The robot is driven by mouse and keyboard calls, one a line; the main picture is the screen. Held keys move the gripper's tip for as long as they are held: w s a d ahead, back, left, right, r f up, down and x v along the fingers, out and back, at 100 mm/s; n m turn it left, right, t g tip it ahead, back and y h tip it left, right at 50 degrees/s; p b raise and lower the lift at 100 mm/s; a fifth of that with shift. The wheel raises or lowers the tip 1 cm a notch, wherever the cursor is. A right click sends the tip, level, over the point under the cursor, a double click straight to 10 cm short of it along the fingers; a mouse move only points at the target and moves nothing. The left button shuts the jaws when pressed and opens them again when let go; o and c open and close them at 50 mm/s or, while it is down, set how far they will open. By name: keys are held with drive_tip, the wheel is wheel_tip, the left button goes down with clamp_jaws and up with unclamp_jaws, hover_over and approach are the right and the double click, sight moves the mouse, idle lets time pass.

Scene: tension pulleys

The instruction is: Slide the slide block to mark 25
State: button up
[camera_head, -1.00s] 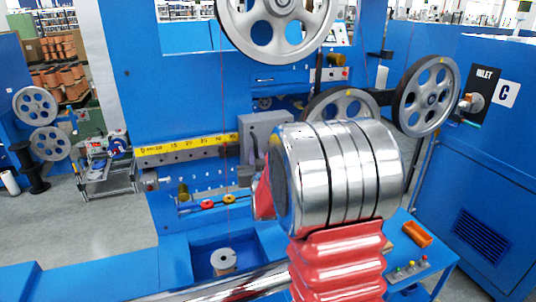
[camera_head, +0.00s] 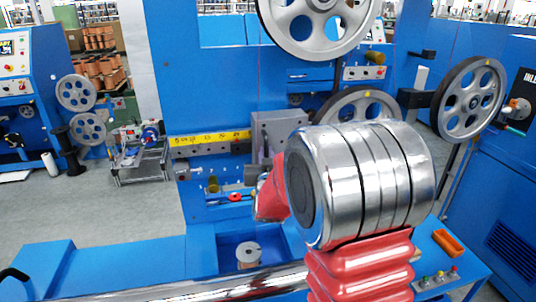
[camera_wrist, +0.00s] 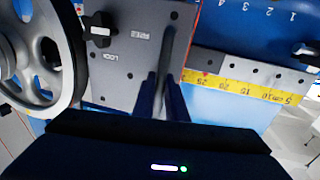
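The slide block is a grey plate (camera_wrist: 125,60) with a black knob (camera_wrist: 100,29) between the words FREE and LOCK. It also shows in the head view (camera_head: 274,130), partly hidden behind my arm. A dark upright handle (camera_wrist: 169,50) stands out from the block. My gripper (camera_wrist: 163,82) has its two dark fingers closely around this handle and looks shut on it. The yellow scale (camera_wrist: 250,91) runs along the rail; its 25 shows just beside the block's edge, near a small red mark (camera_wrist: 206,74). In the head view the scale (camera_head: 211,138) lies left of the block.
A spoked pulley (camera_wrist: 40,55) stands close beside the block in the wrist view. A large pulley (camera_head: 318,20) hangs above, and another (camera_head: 470,98) is at the right. A spool (camera_head: 248,254) sits in a recess below. The rail left of the block is clear.

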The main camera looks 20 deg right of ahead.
drive_tip(key=o, duration=0.4)
drive_tip(key=shift+s, duration=0.15)
drive_tip(key=v, duration=1.3)
drive_tip(key=shift+s+a, duration=0.2)
drive_tip(key=shift+s, duration=0.05)
drive_tip(key=shift+f, duration=0.2)
idle(0.4)
